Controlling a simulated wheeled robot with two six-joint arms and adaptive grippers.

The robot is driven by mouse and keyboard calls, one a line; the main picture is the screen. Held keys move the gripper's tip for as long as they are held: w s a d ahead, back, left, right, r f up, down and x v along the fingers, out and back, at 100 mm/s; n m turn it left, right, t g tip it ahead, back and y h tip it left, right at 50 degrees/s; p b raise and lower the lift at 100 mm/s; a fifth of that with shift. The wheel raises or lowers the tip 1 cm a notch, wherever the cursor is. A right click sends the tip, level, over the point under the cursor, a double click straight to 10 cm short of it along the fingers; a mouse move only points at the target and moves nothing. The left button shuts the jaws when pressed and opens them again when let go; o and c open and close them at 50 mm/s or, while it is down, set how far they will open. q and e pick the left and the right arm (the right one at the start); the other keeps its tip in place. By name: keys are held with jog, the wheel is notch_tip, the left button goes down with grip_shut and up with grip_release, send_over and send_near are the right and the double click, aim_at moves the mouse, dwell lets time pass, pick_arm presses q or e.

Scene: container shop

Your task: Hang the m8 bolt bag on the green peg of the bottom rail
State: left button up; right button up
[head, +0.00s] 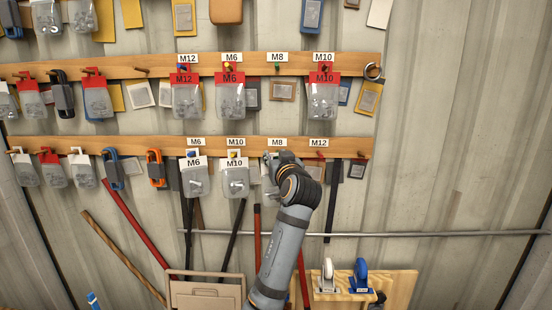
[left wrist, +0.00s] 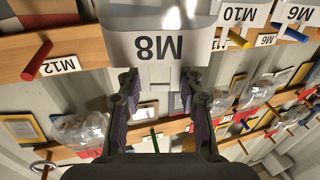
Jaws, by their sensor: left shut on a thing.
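The M8 bolt bag shows in the left wrist view by its white card (left wrist: 158,47), upside down in the picture. My left gripper (head: 269,161) is at the M8 place of the bottom rail (head: 345,147). In the left wrist view its fingers (left wrist: 160,78) are shut on the narrow tab of the card. In the head view my gripper and arm hide most of the bag. The green peg of the bottom rail is hidden behind the card and gripper, so I cannot tell whether the tab is around it. My right gripper is not in view.
White-card M6 (head: 195,178) and M10 (head: 235,180) bags hang close left of my gripper. The M12 peg (left wrist: 38,62) to its right is red and bare. Above, the upper rail's green peg (head: 277,67) is empty between red-card M6 (head: 230,98) and M10 (head: 323,100) bags.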

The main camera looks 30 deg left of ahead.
pick_arm(q)
jog(key=shift+w+a+f+p, duration=0.15)
jog(key=shift+w+a, duration=0.3)
jog(key=shift+w, duration=0.3)
jog(key=shift+w+a+r+p, duration=0.15)
jog(key=shift+w+a, duration=0.35)
jog(key=shift+w, duration=0.25)
jog(key=shift+w+a+f+p, duration=0.15)
jog(key=shift+w+a, duration=0.3)
jog(key=shift+w, duration=0.3)
jog(key=shift+w+a+f, duration=0.15)
jog(key=shift+w+f, duration=0.05)
jog(key=shift+w+a+f+b, duration=0.1)
jog(key=shift+w+a+b, duration=0.1)
jog(key=shift+w+b, duration=0.25)
jog(key=shift+s, duration=0.1)
jog(key=o, duration=1.3)
jog(key=v, duration=1.2)
jog(key=shift+f, duration=0.1)
